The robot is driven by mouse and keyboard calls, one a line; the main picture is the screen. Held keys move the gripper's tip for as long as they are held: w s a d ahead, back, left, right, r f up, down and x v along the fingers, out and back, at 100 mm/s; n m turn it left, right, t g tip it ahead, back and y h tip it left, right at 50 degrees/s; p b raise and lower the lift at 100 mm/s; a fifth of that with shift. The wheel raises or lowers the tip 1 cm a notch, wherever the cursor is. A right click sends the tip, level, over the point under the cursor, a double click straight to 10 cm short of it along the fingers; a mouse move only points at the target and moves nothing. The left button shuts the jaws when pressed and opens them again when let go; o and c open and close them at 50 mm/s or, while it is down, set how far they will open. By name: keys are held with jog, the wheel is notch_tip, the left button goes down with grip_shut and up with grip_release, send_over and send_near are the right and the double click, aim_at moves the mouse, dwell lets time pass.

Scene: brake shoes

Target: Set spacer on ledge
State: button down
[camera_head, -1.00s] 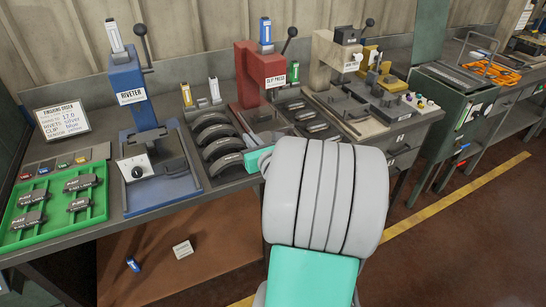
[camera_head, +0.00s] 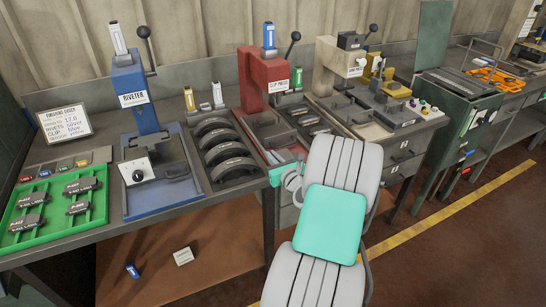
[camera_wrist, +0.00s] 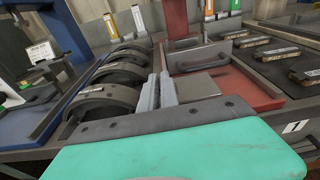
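My gripper shows in the wrist view (camera_wrist: 160,92), with two grey fingertips close together beyond the dark bar and teal casing. In the head view my gripper (camera_head: 288,163) is at the front of the red clip press (camera_head: 265,80), partly hidden by my arm. A flat grey-beige plate (camera_wrist: 203,87), possibly the spacer, shows just right of the fingertips, over the red press base (camera_wrist: 240,105). I cannot tell whether it lies there or is held. A step at the back of the base (camera_wrist: 205,55), possibly the ledge, carries a dark handle-shaped piece.
Curved brake shoes (camera_head: 222,150) stand in a rack left of my gripper. The blue riveter (camera_head: 130,85) and green tray (camera_head: 55,215) are further left. Flat dark pieces (camera_wrist: 275,52) lie right of the red base. A beige press (camera_head: 335,65) stands further right.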

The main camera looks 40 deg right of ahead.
jog(key=shift+f, duration=0.55)
jog(key=c, duration=1.6)
grip_release()
